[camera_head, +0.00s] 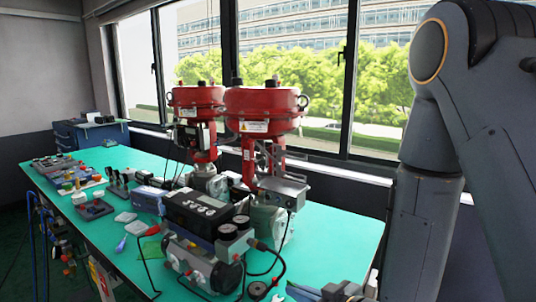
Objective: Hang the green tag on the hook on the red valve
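A flat yellow-green piece (151,248), which may be the green tag, lies on the table left of the black positioner box. Two red valve actuators stand on the table: a nearer one (262,108) and one behind it to the left (194,97). Their bodies reach down behind the equipment in front. I cannot make out a hook on either.
The green table (330,232) has clear room to the right of the valves. A black positioner box (198,212) and a grey unit with gauges (205,262) stand in front of them. Several small parts and trays (94,209) lie at the left. Windows are behind.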

